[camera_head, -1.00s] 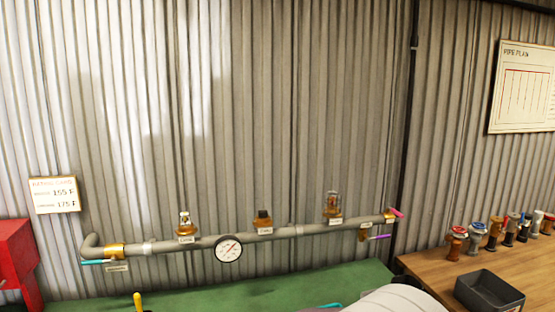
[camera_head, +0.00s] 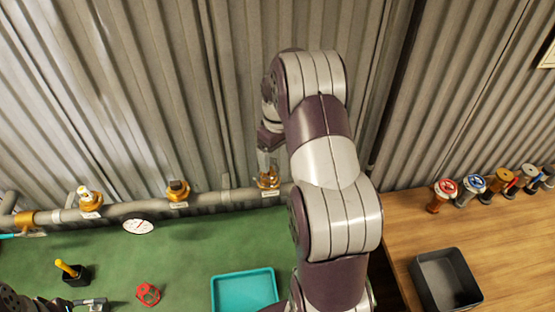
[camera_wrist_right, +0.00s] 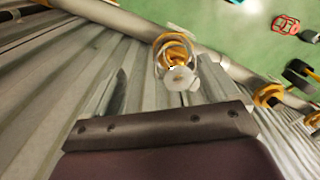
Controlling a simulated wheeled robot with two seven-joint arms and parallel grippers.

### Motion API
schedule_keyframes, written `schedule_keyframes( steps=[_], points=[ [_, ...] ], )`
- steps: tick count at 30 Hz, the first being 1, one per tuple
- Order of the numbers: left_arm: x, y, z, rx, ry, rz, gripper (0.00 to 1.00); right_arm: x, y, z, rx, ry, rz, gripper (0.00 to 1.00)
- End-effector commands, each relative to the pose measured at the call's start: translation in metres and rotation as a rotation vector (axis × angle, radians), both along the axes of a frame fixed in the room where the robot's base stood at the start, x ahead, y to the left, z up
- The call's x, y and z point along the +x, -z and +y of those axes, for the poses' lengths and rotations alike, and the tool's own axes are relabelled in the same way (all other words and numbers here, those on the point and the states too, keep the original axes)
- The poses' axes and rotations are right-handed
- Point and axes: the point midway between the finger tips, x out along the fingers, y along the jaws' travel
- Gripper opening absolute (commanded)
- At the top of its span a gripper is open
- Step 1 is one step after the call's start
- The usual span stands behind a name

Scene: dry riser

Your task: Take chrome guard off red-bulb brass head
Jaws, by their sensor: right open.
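The rightmost brass head (camera_head: 268,181) stands on the grey pipe, with a clear-looking chrome guard (camera_wrist_right: 158,58) around it. The wrist view shows this brass head (camera_wrist_right: 175,50) with a pale round top. I cannot make out its bulb colour. My right gripper (camera_head: 268,158) is open just above this head; no grip on the guard shows. Two other brass heads stand left along the pipe: one with a pale top (camera_head: 88,198) and one with a dark top (camera_head: 178,190). My left gripper (camera_head: 92,304) is low at the left edge, partly cut off.
A teal tray (camera_head: 244,289), a red cage-like piece (camera_head: 148,294) and a black holder with a yellow-handled tool (camera_head: 72,274) are on the green bench. A dark bin (camera_head: 446,281) and several valve-like fittings (camera_head: 444,195) stand on the wooden table.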

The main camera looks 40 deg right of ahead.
Motion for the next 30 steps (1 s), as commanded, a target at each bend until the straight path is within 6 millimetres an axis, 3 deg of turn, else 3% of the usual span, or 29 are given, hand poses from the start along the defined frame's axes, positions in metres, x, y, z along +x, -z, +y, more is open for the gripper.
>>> schedule_keyframes(
  steps=[1, 6, 9, 19, 20, 27, 30],
  points=[
    [0.0, -0.013, 0.0, 0.0, 0.0, 0.0, 0.43, -0.002, 0.011, 0.001, 0.003, 0.002, 0.009, 0.78],
    [0.0, -0.027, 0.0, 0.0, -0.001, 0.001, 0.43, -0.004, 0.049, 0.002, 0.004, 0.002, 0.011, 0.78],
    [0.0, -0.031, 0.0, 0.0, -0.001, 0.001, 0.43, -0.003, 0.062, 0.002, 0.001, 0.003, 0.006, 0.78],
    [0.0, -0.032, 0.0, 0.0, 0.0, 0.001, 0.43, -0.002, 0.07, 0.002, -0.001, 0.003, 0.001, 0.78],
    [0.0, -0.032, 0.0, 0.0, 0.0, 0.001, 0.43, -0.002, 0.069, 0.002, -0.001, 0.003, 0.001, 0.75],
    [0.0, -0.032, 0.0, 0.0, -0.001, 0.001, 0.43, -0.001, 0.069, 0.002, -0.001, 0.003, 0.001, 0.0],
    [0.0, -0.032, 0.0, 0.0, -0.001, 0.001, 0.43, -0.001, 0.069, 0.002, -0.001, 0.003, 0.0, 0.0]
  ],
)
